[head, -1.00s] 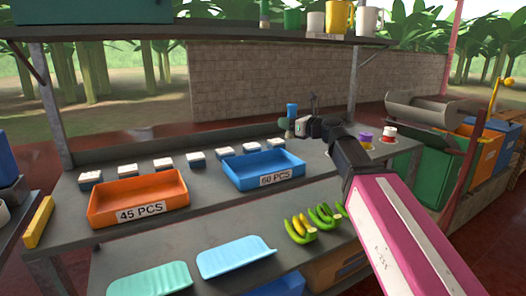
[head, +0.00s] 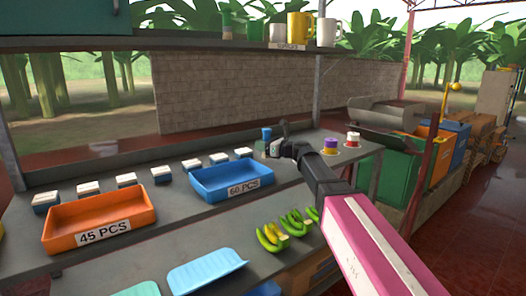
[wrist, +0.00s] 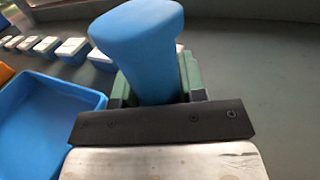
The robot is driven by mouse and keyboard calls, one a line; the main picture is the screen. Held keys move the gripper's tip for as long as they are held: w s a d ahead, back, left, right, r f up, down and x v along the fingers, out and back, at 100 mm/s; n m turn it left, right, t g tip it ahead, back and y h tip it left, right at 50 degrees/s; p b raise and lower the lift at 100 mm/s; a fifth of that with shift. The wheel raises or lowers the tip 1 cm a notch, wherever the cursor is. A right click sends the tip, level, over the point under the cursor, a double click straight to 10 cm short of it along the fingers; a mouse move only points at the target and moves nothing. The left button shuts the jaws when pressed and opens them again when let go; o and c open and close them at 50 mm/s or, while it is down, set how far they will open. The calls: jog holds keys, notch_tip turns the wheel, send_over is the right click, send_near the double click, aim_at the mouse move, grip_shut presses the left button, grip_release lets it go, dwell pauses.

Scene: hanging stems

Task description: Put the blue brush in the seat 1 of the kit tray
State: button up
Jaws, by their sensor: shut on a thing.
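My gripper (wrist: 155,90) is shut on a blue thing (wrist: 140,45), which I take to be the blue brush. In the wrist view its broad, rounded blue end rises between the green fingers and hides what lies beyond. In the head view the blue thing (head: 266,133) shows small, upright, above the far part of the workbench, right of the blue bin. My gripper (head: 272,149) is partly hidden there by my dark wrist. I cannot make out the kit tray or its seat 1 for certain in either view.
The blue 60 PCS bin (head: 200,190) and orange 45 PCS bin (head: 70,240) stand on the bench, with several white-topped blocks (head: 126,180) behind. Purple (head: 330,145) and white-topped (head: 352,139) items stand right of my wrist. Bananas (head: 285,230) lie on the lower front shelf.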

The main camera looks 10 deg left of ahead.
jog(key=shift+f, duration=1.25)
jog(key=o, duration=0.9)
jog(key=shift+o, duration=0.2)
